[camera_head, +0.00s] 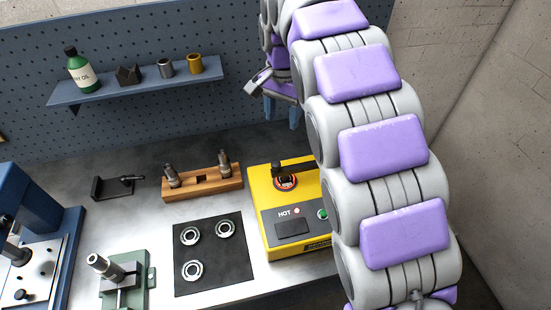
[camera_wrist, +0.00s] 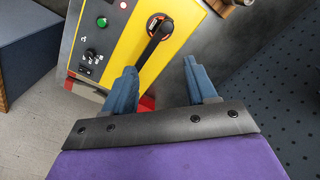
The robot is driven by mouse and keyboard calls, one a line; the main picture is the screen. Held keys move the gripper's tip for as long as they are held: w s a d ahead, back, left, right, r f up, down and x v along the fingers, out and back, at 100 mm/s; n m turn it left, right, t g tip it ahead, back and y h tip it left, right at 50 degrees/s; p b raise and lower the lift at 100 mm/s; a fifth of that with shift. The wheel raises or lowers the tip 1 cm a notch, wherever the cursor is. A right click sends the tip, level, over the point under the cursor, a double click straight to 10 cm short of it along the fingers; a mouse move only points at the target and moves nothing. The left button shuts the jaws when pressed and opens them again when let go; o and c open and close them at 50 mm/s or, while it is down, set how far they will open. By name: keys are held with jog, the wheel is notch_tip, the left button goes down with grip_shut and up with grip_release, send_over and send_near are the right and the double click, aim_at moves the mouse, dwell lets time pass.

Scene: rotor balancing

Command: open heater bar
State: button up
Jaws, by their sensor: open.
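The yellow induction heater (camera_head: 262,215) stands on the bench, partly hidden by my arm at its right. Its black heater bar (camera_head: 297,166) lies across the top over a dark, red-ringed round part. In the wrist view the heater bar (camera_wrist: 154,46) runs from a round pivot toward my gripper, with the yellow heater (camera_wrist: 118,55) below it. My gripper (camera_wrist: 163,68) has its blue fingers apart and nothing between them. The bar's near end is close to the gap between the fingertips, with no clear contact. In the head view my gripper (camera_head: 284,108) is behind and above the heater.
A dark mat (camera_head: 208,275) with three bearing rings lies left of the heater. A wooden block (camera_head: 203,187) with metal pieces is behind it. A green fixture (camera_head: 125,285) and a blue press (camera_head: 40,230) stand farther left. A shelf (camera_head: 135,84) hangs on the pegboard.

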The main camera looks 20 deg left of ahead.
jog(key=a, duration=0.2)
jog(key=b, duration=0.3)
send_near(276, 163)
notch_tip(276, 163, down, 9)
jog(key=shift+a+r, duration=0.1)
jog(key=shift+r, duration=0.05)
jog(key=shift+c, duration=0.5)
grip_shut()
